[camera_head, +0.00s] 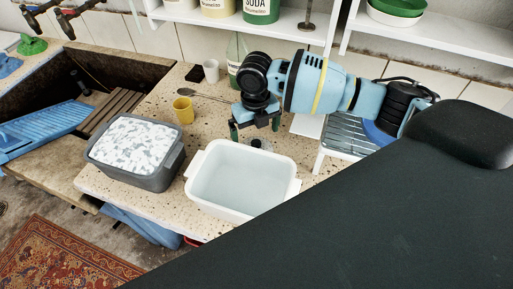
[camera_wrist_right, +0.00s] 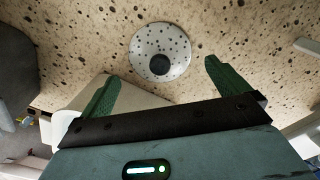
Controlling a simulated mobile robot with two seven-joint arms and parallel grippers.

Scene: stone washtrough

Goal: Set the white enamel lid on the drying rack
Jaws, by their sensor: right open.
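The white enamel lid (camera_wrist_right: 174,43), a speckled white disc with a black knob, lies flat on the stone counter in the right wrist view. In the head view it is partly hidden behind the white basin, with its dark knob (camera_head: 257,143) showing. My right gripper (camera_head: 254,128) is above it, open and empty. In the wrist view the green fingers of the right gripper (camera_wrist_right: 161,72) are spread to either side of the knob, not touching it. A slatted grey-blue rack (camera_head: 345,133) with white legs, apparently the drying rack, stands to the right, partly hidden by my right arm. My left gripper is not in view.
A white basin (camera_head: 199,167) stands just in front of the lid. A grey tub (camera_head: 152,182) with whitish contents, a yellow cup (camera_head: 183,110) and a white cup (camera_head: 211,71) are to the left. A blue object (camera_head: 376,134) is at the rack's right. Shelves (camera_head: 230,22) hang behind.

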